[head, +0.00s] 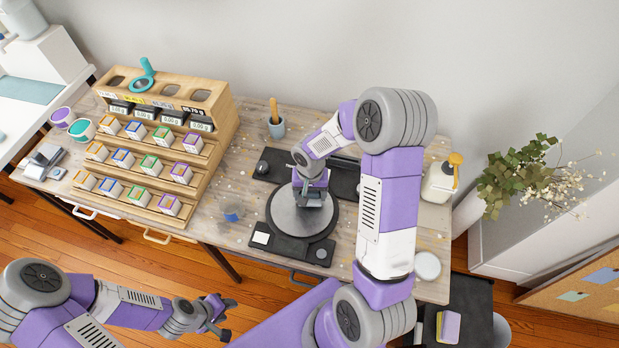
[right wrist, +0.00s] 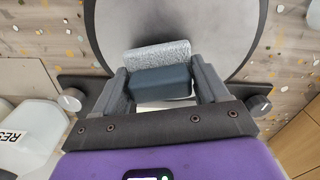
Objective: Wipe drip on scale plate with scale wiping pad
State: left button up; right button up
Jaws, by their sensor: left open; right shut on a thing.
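The scale plate (head: 290,219) is a round grey disc on a black scale base in the middle of the table. My right gripper (head: 311,201) is over the plate, pointing down. It is shut on the scale wiping pad (right wrist: 160,82), a dark blue-grey block with a pale, speckled face, seen between the fingers in the right wrist view. The plate (right wrist: 120,28) lies behind the pad there; whether they touch I cannot tell. No drip shows; the pad and gripper hide part of the plate. My left gripper (head: 217,316) is open and empty, off the table's front edge.
A wooden rack (head: 215,105) with several small boxes stands to the left. A blue item (head: 231,214) lies left of the scale. A cup (head: 276,128) with a wooden handle and a pump bottle (head: 441,181) stand behind. A white round lid (head: 427,266) is at right.

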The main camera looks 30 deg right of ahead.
jog(key=shift+s+r+p, duration=0.2)
jog(key=shift+r+p, duration=0.3)
jog(key=shift+r, duration=0.65)
jog(key=shift+w+r+p, duration=0.1)
jog(key=shift+r+p, duration=0.4)
jog(key=shift+r, duration=0.15)
jog(key=shift+r+p, duration=0.85)
jog(key=shift+r, duration=0.5)
jog(key=shift+a, duration=0.1)
